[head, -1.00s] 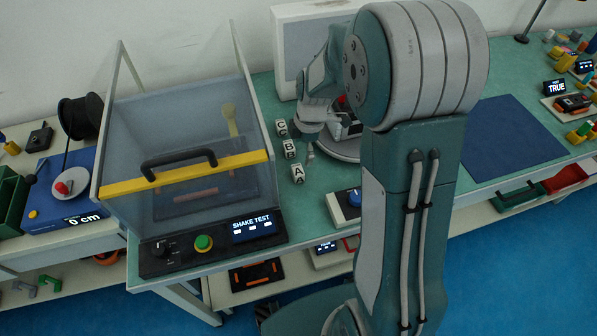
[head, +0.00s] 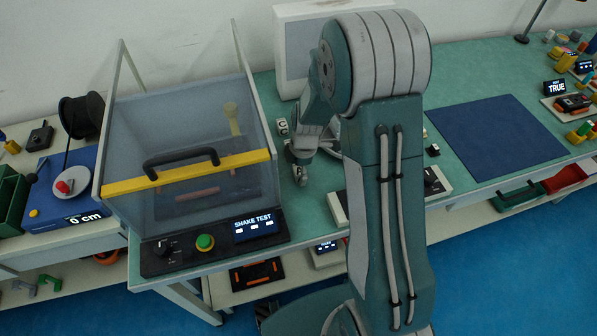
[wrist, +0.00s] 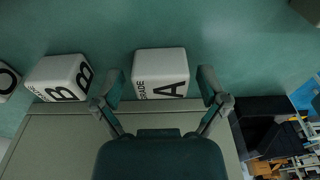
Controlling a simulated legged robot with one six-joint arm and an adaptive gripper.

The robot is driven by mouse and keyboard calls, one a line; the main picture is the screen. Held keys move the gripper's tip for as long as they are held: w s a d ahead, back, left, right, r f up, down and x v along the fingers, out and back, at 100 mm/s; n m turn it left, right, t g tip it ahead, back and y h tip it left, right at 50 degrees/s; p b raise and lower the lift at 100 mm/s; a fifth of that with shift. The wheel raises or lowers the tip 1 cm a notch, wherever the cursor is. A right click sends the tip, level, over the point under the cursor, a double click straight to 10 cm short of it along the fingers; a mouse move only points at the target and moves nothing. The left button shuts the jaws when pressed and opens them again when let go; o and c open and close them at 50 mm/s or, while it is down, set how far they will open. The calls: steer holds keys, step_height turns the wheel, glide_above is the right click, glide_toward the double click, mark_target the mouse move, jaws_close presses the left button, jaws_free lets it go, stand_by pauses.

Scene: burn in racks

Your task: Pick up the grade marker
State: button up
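The grade markers are white cubes with black letters. In the wrist view, the A marker (wrist: 160,66) is in the middle, the B marker (wrist: 60,76) is to its left, and the C marker (wrist: 7,83) is cut off at the left edge. My gripper (wrist: 160,84) is open, its fingers on either side of the A marker with gaps at both sides. In the head view, the C marker (head: 282,127) shows left of my gripper (head: 300,176); my gripper and arm hide A and B.
The shake test box (head: 205,190) with its yellow bar and control panel (head: 215,241) stands left of my gripper. A blue mat (head: 495,138) lies on the green bench at right. In the wrist view, a dark object (wrist: 260,125) lies right of the bench edge.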

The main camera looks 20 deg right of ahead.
steer(key=c, duration=0.6)
